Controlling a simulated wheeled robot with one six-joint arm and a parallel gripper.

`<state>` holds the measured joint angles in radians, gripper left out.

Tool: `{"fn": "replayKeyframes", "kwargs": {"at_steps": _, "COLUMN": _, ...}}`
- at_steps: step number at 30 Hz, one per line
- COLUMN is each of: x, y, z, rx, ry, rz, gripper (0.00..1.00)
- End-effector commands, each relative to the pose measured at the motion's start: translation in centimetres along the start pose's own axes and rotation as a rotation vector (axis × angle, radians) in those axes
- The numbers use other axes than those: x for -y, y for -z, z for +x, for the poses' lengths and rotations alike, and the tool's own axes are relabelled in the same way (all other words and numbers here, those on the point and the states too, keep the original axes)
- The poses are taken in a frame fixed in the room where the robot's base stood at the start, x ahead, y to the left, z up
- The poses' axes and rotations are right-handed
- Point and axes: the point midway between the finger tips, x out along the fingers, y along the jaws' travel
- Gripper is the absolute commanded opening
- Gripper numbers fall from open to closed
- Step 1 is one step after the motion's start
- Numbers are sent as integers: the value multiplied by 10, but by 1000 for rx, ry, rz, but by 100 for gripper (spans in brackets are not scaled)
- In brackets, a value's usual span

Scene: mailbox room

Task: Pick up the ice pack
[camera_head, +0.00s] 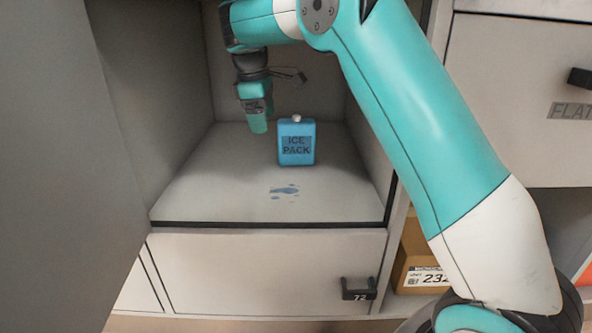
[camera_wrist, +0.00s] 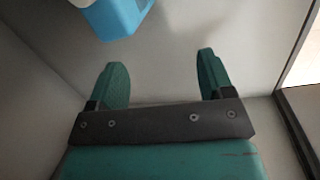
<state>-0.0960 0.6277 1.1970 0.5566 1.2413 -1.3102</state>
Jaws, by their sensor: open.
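The ice pack (camera_head: 296,143) is a blue upright block with dark lettering and a small pale cap. It stands on the floor of an open mailbox compartment (camera_head: 225,197), toward the back. My gripper (camera_head: 258,125) is inside the compartment, pointing down, just left of the ice pack and apart from it. In the wrist view my gripper (camera_wrist: 162,80) has its two green fingers spread with nothing between them. Part of the ice pack (camera_wrist: 112,14) shows there at the top left edge, beyond the fingertips.
Bluish wet-looking spots (camera_head: 285,190) lie on the compartment floor in front of the ice pack. Side walls and an open door (camera_head: 65,170) at the left bound the space. Below is a closed drawer with a handle (camera_head: 358,289). A cardboard box (camera_head: 420,265) sits at the lower right.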

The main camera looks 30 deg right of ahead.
Motion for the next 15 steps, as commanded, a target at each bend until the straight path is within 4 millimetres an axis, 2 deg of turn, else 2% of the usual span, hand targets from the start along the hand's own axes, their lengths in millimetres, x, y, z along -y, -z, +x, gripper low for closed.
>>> {"fn": "replayKeyframes", "kwargs": {"at_steps": 1, "x": -18, "y": -17, "z": 4, "rx": -11, "ry": 28, "rz": -8, "gripper": 74}}
{"fn": "replayKeyframes", "kwargs": {"at_steps": 3, "x": -33, "y": -38, "z": 0, "rx": -34, "ry": 72, "rz": -45, "gripper": 74}}
{"fn": "replayKeyframes", "kwargs": {"at_steps": 6, "x": -46, "y": -59, "z": -7, "rx": -74, "ry": 112, "rz": -87, "gripper": 74}}
{"fn": "replayKeyframes", "kwargs": {"at_steps": 10, "x": -52, "y": -70, "z": -8, "rx": -105, "ry": 134, "rz": -115, "gripper": 74}}
{"fn": "replayKeyframes", "kwargs": {"at_steps": 15, "x": -50, "y": -70, "z": 7, "rx": -110, "ry": 138, "rz": -124, "gripper": 74}}
